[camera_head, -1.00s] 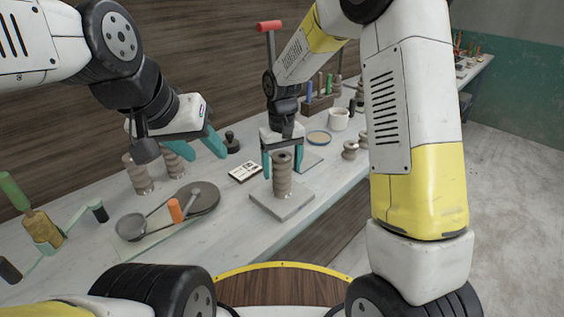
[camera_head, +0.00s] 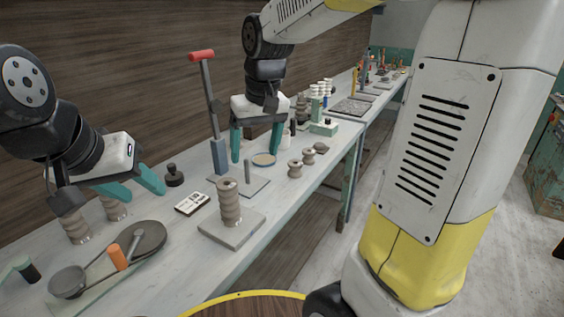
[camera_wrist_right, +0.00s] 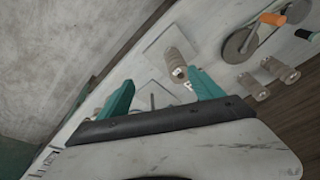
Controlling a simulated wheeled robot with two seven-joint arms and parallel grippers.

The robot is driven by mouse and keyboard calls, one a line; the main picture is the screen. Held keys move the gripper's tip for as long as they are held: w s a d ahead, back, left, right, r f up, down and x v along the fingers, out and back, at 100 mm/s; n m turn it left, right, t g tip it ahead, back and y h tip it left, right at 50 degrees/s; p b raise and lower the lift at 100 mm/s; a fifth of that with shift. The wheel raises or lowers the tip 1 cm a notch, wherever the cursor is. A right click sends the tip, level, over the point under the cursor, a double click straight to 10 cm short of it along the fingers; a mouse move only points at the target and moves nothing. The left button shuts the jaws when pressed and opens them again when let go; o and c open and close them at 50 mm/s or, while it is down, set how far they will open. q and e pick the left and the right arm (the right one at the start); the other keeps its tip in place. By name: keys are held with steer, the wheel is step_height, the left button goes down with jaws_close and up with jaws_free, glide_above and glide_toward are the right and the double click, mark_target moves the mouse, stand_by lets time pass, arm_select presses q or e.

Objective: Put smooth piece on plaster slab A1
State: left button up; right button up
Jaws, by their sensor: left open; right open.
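A ribbed grey-brown clay piece (camera_head: 229,203) stands upright on a pale square slab (camera_head: 240,233); both also show in the wrist view, the piece (camera_wrist_right: 174,62) on its slab (camera_wrist_right: 154,50). A second thin slab (camera_head: 260,186) with an upright peg (camera_head: 247,172) lies behind it. I cannot read slab labels or tell which piece is the smooth one. My right gripper (camera_head: 257,155) is open and empty, above and behind the second slab, apart from the clay piece. My left gripper (camera_head: 137,189) is open and empty over the left of the table.
Two ribbed clay pieces (camera_head: 75,228) stand at the left near a wheel (camera_head: 142,240) with an orange-handled tool (camera_head: 117,257). A red-topped upright tool (camera_head: 207,95) stands beside the right gripper. A card (camera_head: 192,202) lies mid-table.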

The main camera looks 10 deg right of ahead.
steer(key=s+d+r+m+t, duration=0.2)
steer(key=s+d+t, duration=0.2)
steer(key=s, duration=1)
steer(key=shift+d+y, duration=0.4)
steer(key=shift+d, duration=0.9)
